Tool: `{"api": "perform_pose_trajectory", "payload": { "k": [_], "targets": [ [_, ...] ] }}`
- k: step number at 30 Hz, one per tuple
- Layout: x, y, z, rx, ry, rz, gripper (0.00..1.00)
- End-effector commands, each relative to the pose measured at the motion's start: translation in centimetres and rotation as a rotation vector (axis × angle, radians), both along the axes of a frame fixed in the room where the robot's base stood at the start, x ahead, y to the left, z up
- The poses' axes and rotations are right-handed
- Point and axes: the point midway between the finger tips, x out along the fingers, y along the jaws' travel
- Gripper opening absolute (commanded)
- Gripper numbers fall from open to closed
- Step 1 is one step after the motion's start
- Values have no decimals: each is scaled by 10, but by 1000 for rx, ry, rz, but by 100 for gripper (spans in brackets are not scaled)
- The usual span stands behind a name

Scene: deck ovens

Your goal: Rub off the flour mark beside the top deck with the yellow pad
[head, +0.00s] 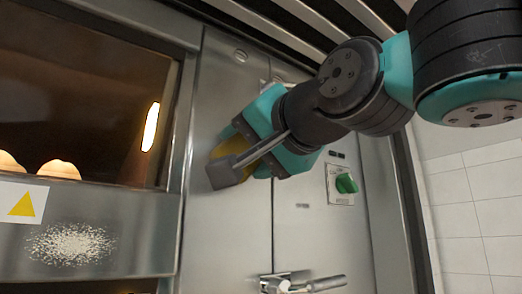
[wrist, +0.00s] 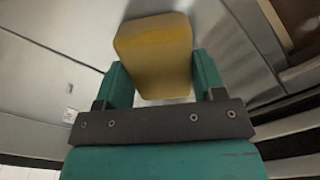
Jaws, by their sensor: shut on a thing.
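The yellow pad (head: 231,149) is held in my gripper (head: 238,157), close to the steel panel (head: 222,90) right of the oven window. I cannot tell whether it touches the panel. In the wrist view the pad (wrist: 155,48) sits between the two teal fingers of my gripper (wrist: 158,75), its broad face showing. A white, speckled flour mark (head: 70,244) lies on the steel rail below the oven window, left of and lower than my gripper. I see no mark on the panel beside the window; the pad and gripper hide part of it.
The oven window (head: 85,90) shows loaves (head: 58,170) and a lit lamp (head: 150,127). A yellow triangle label (head: 22,205) is left of the mark. A green knob (head: 346,183) and a metal handle (head: 300,283) stick out right of and below my gripper.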

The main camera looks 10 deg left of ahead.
Motion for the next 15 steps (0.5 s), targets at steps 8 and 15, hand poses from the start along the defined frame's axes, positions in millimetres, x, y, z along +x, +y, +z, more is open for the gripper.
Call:
{"api": "perform_pose_trajectory", "payload": {
  "k": [8,15],
  "targets": [
    [-14,17,-3,-6,2,8,44],
    [-14,18,-4,-8,3,9,44]
  ]
}}
